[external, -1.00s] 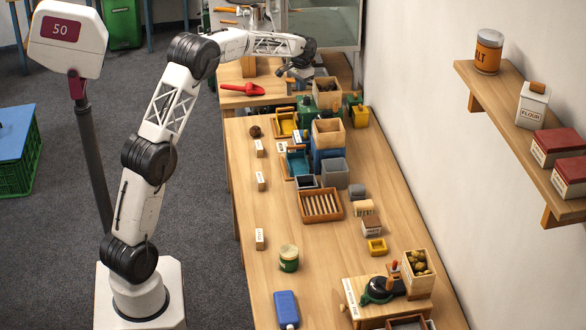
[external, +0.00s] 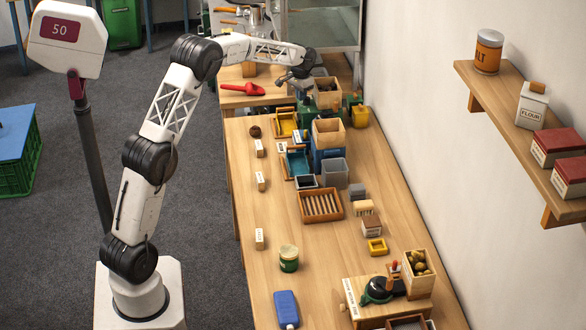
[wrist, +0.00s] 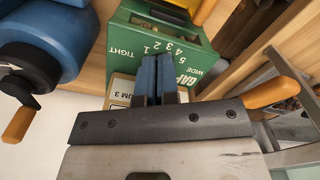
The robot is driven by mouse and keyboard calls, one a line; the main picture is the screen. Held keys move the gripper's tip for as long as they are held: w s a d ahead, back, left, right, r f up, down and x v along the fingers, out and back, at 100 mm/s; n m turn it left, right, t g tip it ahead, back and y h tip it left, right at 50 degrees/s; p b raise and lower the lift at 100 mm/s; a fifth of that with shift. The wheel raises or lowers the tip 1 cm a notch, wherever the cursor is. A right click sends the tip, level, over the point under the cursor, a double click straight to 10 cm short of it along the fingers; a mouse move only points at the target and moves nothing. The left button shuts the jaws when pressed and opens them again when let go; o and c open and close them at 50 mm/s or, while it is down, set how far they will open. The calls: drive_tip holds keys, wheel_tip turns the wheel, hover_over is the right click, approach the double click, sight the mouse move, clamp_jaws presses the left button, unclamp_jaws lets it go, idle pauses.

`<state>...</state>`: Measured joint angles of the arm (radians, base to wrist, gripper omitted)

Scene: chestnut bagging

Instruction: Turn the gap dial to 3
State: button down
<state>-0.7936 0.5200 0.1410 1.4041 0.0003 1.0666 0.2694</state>
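The green machine (wrist: 150,40) with the gap scale fills the upper middle of the wrist view; it also shows in the external view (external: 312,113) at the far end of the bench. Its scale reads TIGHT, the numbers 1 to 5, WIDE and GAP. My gripper (wrist: 157,62) points at this face, its two dark blue fingers side by side with only a thin line between them. The fingertips lie just below the numbers. The dial's knob or pointer is hidden behind the fingers, so its setting and any contact cannot be told. In the external view my gripper (external: 283,79) is beside the machine's wooden hopper (external: 327,92).
A blue rounded part (wrist: 45,35) with an orange handle (wrist: 18,124) is close on the left of the wrist view. Another orange handle (wrist: 268,93) is at right. A yellow bin (external: 360,115) stands right of the machine, and a red scoop (external: 243,89) lies left.

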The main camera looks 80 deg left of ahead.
drive_tip(key=shift+d+f, duration=0.25)
drive_tip(key=shift+f, duration=0.9)
drive_tip(key=shift+w+d, duration=0.25)
drive_tip(key=shift+d, duration=0.05)
drive_tip(key=shift+s+d, duration=0.2)
drive_tip(key=shift+s, duration=0.2)
idle(0.3)
drive_tip(key=shift+a+r, duration=0.2)
drive_tip(key=shift+r, duration=0.2)
drive_tip(key=shift+a+r, duration=0.1)
drive_tip(key=shift+r, duration=3.15)
